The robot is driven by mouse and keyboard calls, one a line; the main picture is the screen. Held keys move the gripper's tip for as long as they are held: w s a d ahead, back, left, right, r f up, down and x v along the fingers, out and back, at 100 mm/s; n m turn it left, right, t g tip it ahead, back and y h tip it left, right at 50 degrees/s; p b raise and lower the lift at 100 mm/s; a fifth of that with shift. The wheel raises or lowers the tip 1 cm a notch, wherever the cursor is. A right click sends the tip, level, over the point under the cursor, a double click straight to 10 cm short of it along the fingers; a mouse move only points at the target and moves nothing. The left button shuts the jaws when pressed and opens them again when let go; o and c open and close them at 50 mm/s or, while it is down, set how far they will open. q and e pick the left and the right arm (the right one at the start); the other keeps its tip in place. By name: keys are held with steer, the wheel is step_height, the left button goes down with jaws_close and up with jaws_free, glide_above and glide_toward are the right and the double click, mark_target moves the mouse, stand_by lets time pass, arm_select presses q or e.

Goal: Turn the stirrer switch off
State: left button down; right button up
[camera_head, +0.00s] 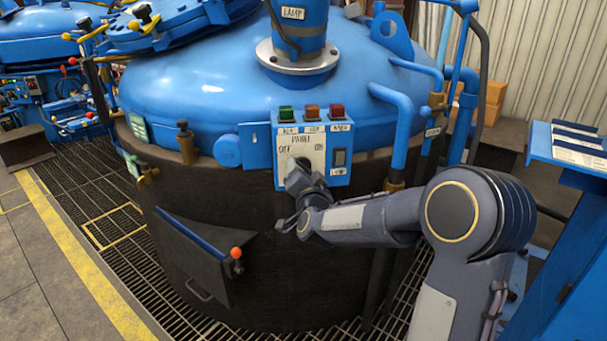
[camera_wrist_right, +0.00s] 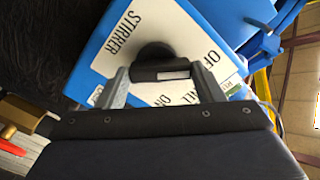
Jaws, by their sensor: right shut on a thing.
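The stirrer switch is a round black knob (camera_wrist_right: 155,52) with a grip bar that carries a white mark. It sits on the white plate (camera_wrist_right: 112,42) lettered STIRRER, with OFF and ON beside the knob. In the head view the plate (camera_head: 314,149) is on the blue control box (camera_head: 340,180) on the furnace front, OFF at left and ON at right. My right gripper (camera_wrist_right: 163,84) is shut on the knob's bar, one finger at each end. In the head view my right gripper (camera_head: 302,174) covers most of the knob. I cannot tell its setting. My left gripper is out of view.
Green (camera_head: 286,113), orange (camera_head: 312,112) and red (camera_head: 336,111) buttons top the box. A dark rocker switch (camera_head: 340,158) is right of the plate. A blue pipe (camera_head: 402,135) runs down to the right. A hatch with an orange-knobbed lever (camera_head: 236,253) is below left.

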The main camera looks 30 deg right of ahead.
steer(key=o, duration=1)
steer(key=v, duration=0.8)
steer(key=s+a+f+n+g+y, duration=0.3)
steer(key=s+a+n+g+y, duration=0.1)
steer(key=s, duration=0.6)
steer(key=s+a+f+n+g+y, duration=0.3)
steer(key=s+a+f+n, duration=0.15)
steer(key=s, duration=0.55)
steer(key=s+a+f+n+g+y, duration=0.2)
steer(key=s+a+n+g+y, duration=0.15)
steer(key=s, duration=0.55)
steer(key=shift+g, duration=0.25)
steer(key=r+p, duration=1.4)
steer(key=a+r+p, duration=0.1)
steer(key=r+p, duration=0.6)
steer(key=shift+s+p, duration=0.15)
steer(key=shift+p, duration=0.15)
